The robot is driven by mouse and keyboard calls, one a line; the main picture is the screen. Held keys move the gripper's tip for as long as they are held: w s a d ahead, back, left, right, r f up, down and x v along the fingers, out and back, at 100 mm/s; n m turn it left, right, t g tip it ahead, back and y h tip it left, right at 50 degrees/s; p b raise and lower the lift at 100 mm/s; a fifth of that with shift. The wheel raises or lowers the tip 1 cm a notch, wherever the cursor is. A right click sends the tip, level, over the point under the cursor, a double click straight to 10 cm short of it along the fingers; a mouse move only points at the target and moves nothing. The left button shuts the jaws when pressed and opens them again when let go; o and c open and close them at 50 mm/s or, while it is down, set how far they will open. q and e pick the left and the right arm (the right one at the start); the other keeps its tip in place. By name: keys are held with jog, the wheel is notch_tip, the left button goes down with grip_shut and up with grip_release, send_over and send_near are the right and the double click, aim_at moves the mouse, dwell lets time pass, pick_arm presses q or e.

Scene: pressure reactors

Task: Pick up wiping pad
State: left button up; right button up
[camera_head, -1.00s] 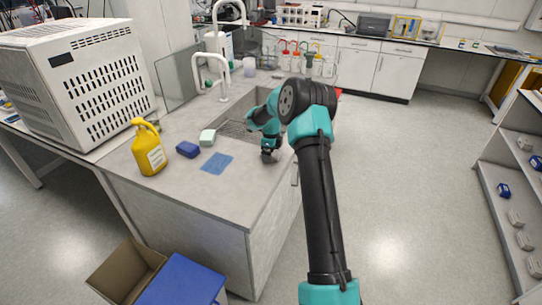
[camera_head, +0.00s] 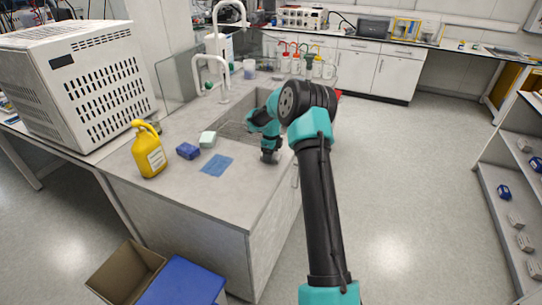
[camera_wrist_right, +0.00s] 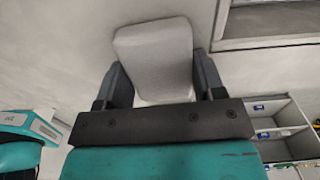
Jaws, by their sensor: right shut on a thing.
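A pale grey-white block with rounded edges, which looks like the wiping pad (camera_wrist_right: 154,55), sits between the two fingers of my right gripper (camera_wrist_right: 160,78) in the right wrist view. The fingers touch its sides and the gripper is shut on it. In the head view my right gripper (camera_head: 270,157) points down at the right part of the grey counter (camera_head: 215,248), by the sink. The pad is mostly hidden there, so I cannot tell whether it still touches the counter. My left gripper is not in view.
A yellow bottle (camera_head: 149,152), a dark blue block (camera_head: 187,151), a pale green block (camera_head: 208,139) and a flat blue cloth (camera_head: 217,166) lie left of my gripper. The sink (camera_head: 240,118) is behind. An open cardboard box (camera_head: 125,274) stands below the counter.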

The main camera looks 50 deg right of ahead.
jog(key=shift+r, duration=1.4)
jog(key=s+a, duration=0.3)
jog(key=a, duration=0.1)
jog(key=s+a+r, duration=0.1)
jog(key=s+a, duration=0.3)
jog(key=s+a+r, duration=0.1)
jog(key=s+a, duration=0.2)
jog(key=a, duration=0.1)
jog(key=shift+s, duration=0.3)
